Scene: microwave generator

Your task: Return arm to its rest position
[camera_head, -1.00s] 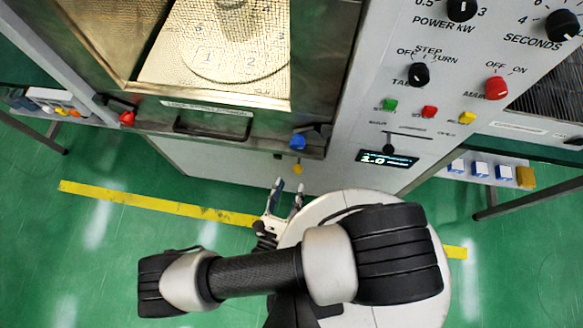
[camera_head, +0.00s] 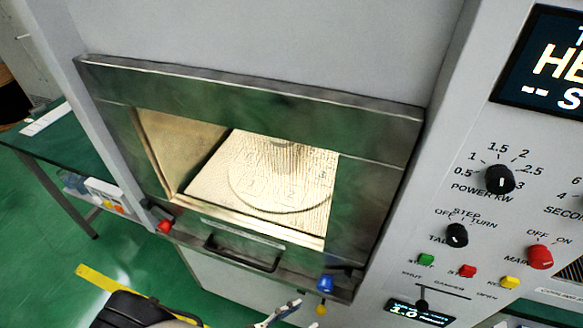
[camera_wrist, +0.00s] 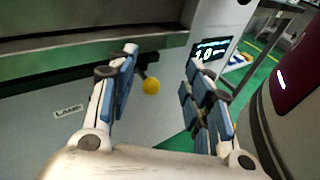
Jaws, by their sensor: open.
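My gripper (camera_wrist: 160,95) is open and empty in the wrist view, its two blue-padded fingers apart. Past the fingers are a yellow knob (camera_wrist: 151,86) and a small lit display (camera_wrist: 210,49) on the machine's front. In the head view my gripper (camera_head: 279,313) shows only partly at the bottom edge, near the blue knob (camera_head: 325,284) and the yellow knob (camera_head: 320,309). My dark arm link is at the bottom left of that view, mostly out of frame. The fingers appear apart from the machine.
The microwave generator's chamber (camera_head: 386,205) has a lit window onto a round turntable (camera_head: 275,190). A handle (camera_head: 243,252) and a red knob (camera_head: 165,226) sit below it. The control panel (camera_head: 470,200) is at the right. A green table (camera_head: 60,135) stands at the left, with green floor in front.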

